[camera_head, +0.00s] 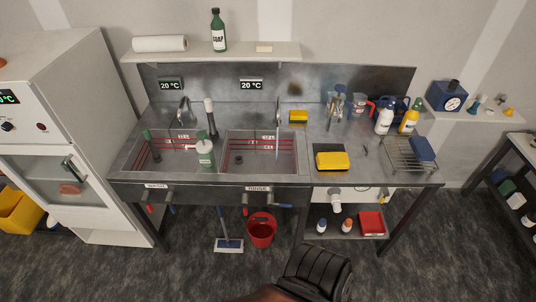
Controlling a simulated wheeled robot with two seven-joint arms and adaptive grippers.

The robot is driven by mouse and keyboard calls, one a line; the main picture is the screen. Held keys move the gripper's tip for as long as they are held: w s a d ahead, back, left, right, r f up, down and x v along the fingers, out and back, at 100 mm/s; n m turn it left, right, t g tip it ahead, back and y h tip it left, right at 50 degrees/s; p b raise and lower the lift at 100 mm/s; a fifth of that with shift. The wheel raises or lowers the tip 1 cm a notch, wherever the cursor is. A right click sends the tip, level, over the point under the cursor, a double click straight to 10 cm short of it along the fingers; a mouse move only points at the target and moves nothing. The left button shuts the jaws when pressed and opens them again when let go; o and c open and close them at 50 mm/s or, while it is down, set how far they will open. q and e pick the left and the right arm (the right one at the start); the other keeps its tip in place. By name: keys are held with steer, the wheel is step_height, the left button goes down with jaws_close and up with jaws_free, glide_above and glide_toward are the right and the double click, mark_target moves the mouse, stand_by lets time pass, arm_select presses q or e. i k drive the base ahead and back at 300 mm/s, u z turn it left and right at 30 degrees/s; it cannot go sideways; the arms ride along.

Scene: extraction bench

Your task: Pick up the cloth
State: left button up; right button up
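No item is plainly recognisable as the cloth. A small blue folded-looking item (422,148) lies on the wire rack (400,160) at the right end of the steel bench; I cannot tell if it is cloth or a sponge. A smaller yellow and dark block (298,117) lies behind the right sink. Neither of my grippers can be made out in the head view.
White (384,121) and yellow (410,118) bottles stand behind the rack. A red bucket (262,230) is below. A black ribbed object (320,272) is at the bottom edge.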

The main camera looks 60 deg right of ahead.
mark_target(333, 160)
steer(key=u, duration=1.1)
steer(key=k, duration=2.7)
steer(key=z, duration=0.4)
